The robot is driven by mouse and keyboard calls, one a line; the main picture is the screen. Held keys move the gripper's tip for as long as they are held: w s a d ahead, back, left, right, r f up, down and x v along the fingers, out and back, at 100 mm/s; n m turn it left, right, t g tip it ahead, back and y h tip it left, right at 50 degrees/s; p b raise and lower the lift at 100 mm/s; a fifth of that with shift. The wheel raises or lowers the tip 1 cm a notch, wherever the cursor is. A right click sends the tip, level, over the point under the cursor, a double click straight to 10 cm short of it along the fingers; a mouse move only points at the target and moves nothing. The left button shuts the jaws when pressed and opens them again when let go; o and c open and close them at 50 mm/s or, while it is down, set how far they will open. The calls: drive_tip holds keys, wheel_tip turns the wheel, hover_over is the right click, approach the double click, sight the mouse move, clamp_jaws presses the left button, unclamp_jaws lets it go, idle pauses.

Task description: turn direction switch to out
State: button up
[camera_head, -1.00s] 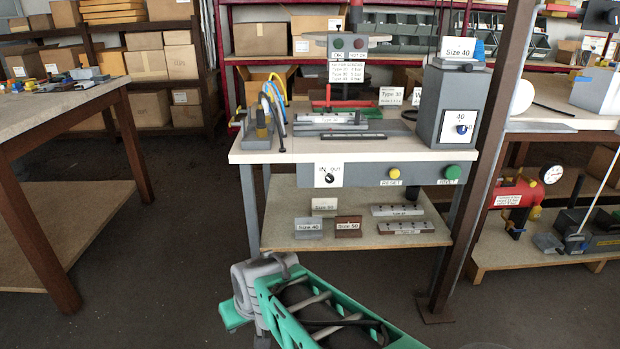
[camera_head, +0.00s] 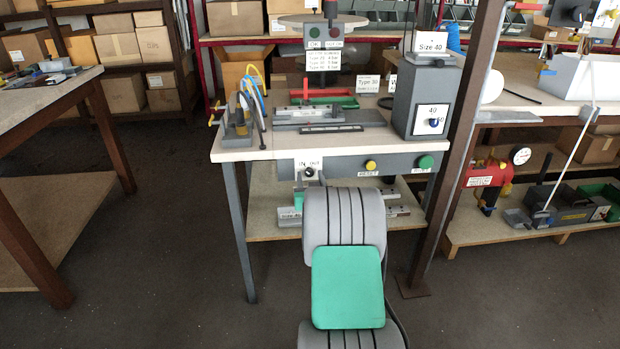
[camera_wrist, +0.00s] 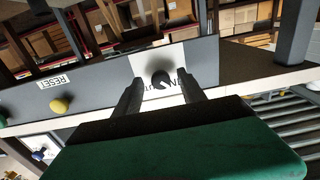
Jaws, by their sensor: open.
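The direction switch is a small dark round knob (camera_head: 309,173) on a white plate marked IN on its left and OUT on its right, on the front of the workbench. In the wrist view, which is turned upside down, the knob (camera_wrist: 161,80) shows between the two dark fingers of my gripper (camera_wrist: 157,77). My gripper is open, with one finger at each side of the knob; whether they touch it I cannot tell. Which way the knob points is unclear. In the head view my arm hides most of the gripper.
A yellow RESET button (camera_head: 371,165) and a green button (camera_head: 426,162) sit to the right on the same grey front panel (camera_head: 340,168). A lower shelf (camera_head: 265,215) lies below. A brown post (camera_head: 455,150) stands at the right.

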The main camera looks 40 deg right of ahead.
drive_tip(key=shift+w+d, duration=0.25)
drive_tip(key=shift+w, duration=0.15)
clamp_jaws()
idle(0.4)
